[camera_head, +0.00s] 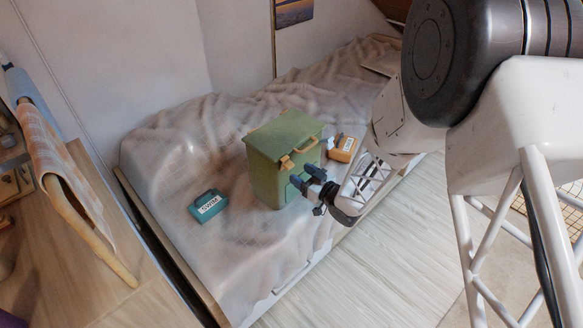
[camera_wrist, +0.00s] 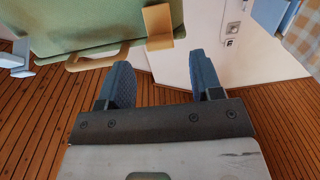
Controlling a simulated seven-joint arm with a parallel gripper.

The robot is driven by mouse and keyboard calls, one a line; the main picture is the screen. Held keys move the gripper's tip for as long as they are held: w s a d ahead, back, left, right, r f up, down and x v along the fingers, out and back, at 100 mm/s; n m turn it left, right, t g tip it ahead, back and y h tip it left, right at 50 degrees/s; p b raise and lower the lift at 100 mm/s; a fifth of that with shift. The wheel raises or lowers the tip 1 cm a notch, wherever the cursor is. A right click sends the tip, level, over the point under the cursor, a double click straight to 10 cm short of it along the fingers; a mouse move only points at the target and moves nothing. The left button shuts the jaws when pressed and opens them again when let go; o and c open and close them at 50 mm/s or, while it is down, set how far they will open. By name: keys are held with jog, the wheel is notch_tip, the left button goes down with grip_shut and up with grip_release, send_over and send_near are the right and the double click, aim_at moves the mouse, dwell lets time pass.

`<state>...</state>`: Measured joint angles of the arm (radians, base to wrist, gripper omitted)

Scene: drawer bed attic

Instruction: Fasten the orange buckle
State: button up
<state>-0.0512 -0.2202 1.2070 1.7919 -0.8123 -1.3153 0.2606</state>
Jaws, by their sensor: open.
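A green box (camera_head: 270,170) with a lid stands upright on the bed. The orange buckle (camera_head: 287,163) is at the lid's front edge, near the left corner, and seems to stick outward. In the wrist view the orange buckle (camera_wrist: 158,27) hangs at the box edge beside the tan handle (camera_wrist: 98,60). A pale blue-white clip (camera_wrist: 20,58) is at the other end of that edge. My gripper (camera_head: 308,183) is close in front of the box, below the lid edge. In the wrist view my gripper (camera_wrist: 160,72) is open and empty, the buckle beyond its fingertips, apart from them.
A teal box (camera_head: 208,205) with a label lies on the bed to the left. An orange labelled box (camera_head: 343,149) lies behind the green box at right. The rumpled bed cover (camera_head: 235,260) is clear in front. A wooden desk with a chair stands at far left.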

aim_at(292, 167)
jog(key=shift+x, duration=2.45)
jog(key=c, duration=0.9)
